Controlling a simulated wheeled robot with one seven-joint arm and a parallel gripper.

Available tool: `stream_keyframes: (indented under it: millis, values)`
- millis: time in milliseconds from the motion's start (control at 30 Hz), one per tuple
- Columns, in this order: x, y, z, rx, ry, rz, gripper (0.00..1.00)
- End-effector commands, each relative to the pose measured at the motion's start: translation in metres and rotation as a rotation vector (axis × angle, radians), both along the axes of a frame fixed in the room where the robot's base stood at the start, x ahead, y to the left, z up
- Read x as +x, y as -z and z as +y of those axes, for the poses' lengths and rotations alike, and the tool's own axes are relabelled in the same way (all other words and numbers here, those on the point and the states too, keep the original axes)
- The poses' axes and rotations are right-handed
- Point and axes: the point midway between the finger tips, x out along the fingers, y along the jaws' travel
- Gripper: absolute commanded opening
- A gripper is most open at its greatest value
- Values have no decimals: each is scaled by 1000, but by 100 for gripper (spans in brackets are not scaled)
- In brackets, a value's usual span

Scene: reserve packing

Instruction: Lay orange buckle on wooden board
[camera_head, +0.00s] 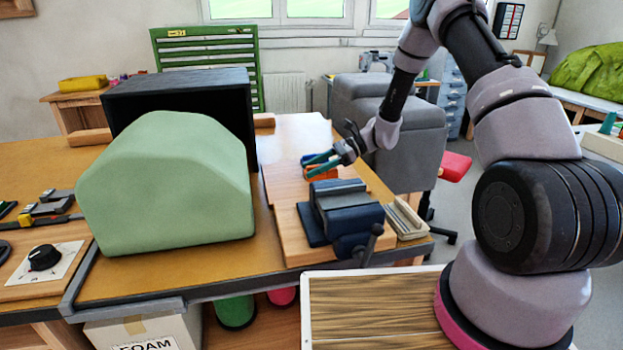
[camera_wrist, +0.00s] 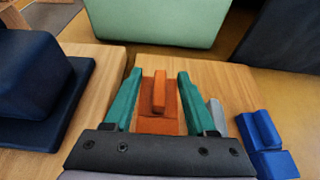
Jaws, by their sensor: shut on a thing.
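The orange buckle (camera_wrist: 158,100) is between the green fingers of my gripper (camera_wrist: 158,78) in the wrist view, and the gripper is shut on it. In the head view the buckle (camera_head: 322,172) shows as a small orange patch beneath my gripper (camera_head: 312,166). The wooden board (camera_wrist: 205,75) lies under and around the buckle in the wrist view; it also shows in the head view (camera_head: 280,188). I cannot tell whether the buckle touches the board. The fingers hide parts of the buckle's sides.
A dark blue vise (camera_head: 345,210) stands close in front of the gripper on wood. A large green block (camera_head: 165,185) and a black box (camera_head: 195,100) stand to the left. A small blue piece (camera_wrist: 268,145) lies at the right in the wrist view.

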Motion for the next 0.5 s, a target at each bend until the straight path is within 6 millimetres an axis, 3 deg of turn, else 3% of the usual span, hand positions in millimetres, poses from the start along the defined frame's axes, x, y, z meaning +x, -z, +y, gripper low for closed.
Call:
stream_keyframes:
  millis: [300,500]
  values:
    - [0,36,0,0,0,1,0]
    - [0,37,0,0,0,-1,0]
